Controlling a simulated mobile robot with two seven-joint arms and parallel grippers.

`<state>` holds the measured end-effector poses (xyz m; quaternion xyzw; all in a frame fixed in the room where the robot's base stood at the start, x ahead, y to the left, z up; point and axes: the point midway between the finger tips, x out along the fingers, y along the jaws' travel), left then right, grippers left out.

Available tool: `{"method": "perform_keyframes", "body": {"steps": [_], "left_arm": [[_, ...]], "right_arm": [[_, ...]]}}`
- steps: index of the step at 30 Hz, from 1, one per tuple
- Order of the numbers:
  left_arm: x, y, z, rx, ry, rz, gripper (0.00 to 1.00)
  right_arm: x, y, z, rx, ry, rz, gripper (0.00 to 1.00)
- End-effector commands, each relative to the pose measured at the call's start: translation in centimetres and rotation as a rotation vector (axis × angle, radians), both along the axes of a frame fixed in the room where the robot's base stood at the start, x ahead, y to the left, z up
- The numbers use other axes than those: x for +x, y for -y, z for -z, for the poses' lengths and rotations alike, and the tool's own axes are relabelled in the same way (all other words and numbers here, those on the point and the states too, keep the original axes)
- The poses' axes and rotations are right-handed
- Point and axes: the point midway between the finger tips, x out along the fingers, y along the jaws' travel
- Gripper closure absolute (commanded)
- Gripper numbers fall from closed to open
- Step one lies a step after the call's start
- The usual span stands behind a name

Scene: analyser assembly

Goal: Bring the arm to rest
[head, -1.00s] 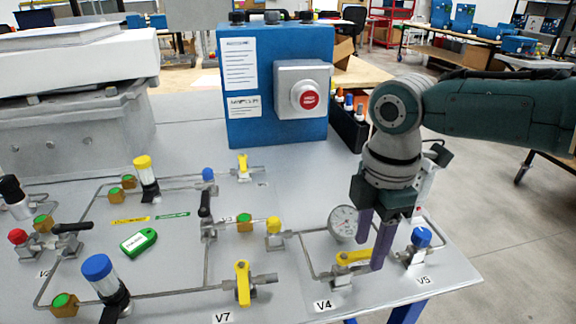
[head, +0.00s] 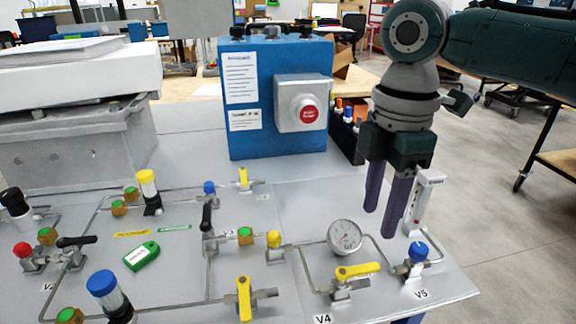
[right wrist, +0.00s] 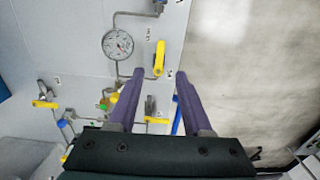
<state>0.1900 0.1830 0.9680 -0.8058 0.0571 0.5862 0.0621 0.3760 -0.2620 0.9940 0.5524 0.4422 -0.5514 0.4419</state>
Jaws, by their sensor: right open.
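My right gripper (head: 382,220) hangs with its two purple fingers pointing down, above the right part of the panel table. Its fingers are apart with nothing between them; the right wrist view also shows the open fingers (right wrist: 160,75). Below it stand the yellow-handled valve V4 (head: 357,271), the round gauge (head: 345,237) and the blue-capped valve V5 (head: 418,252). The fingers are clear of all of these. In the right wrist view a yellow handle (right wrist: 159,58) and the gauge (right wrist: 117,44) lie beyond the fingertips. My left gripper is not in view.
A blue box with a red button (head: 309,114) stands at the back of the table (head: 300,190). A dark holder with markers (head: 346,140) is beside it. Pipes and valves cover the front left. A white device (head: 425,195) stands close right of the fingers. Floor is open at right.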

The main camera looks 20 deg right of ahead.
Motion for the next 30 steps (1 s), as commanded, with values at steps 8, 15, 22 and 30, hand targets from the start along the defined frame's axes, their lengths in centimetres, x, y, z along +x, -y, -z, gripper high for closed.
{"method": "perform_keyframes", "body": {"steps": [8, 15, 22, 30], "left_arm": [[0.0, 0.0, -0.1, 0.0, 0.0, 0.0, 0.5], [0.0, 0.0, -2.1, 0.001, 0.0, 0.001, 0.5], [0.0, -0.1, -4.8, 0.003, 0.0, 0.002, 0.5], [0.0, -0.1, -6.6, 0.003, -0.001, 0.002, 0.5]], "right_arm": [[-0.1, -0.2, 0.1, 0.001, -0.001, -0.001, 0.5], [-4.1, -6.7, 1.9, 0.068, 0.029, 0.046, 0.5], [-10.6, -13.1, 0.6, 0.221, 0.124, 0.399, 0.5], [-15.4, -11.4, -2.7, 0.252, 0.202, 0.874, 0.5]]}}
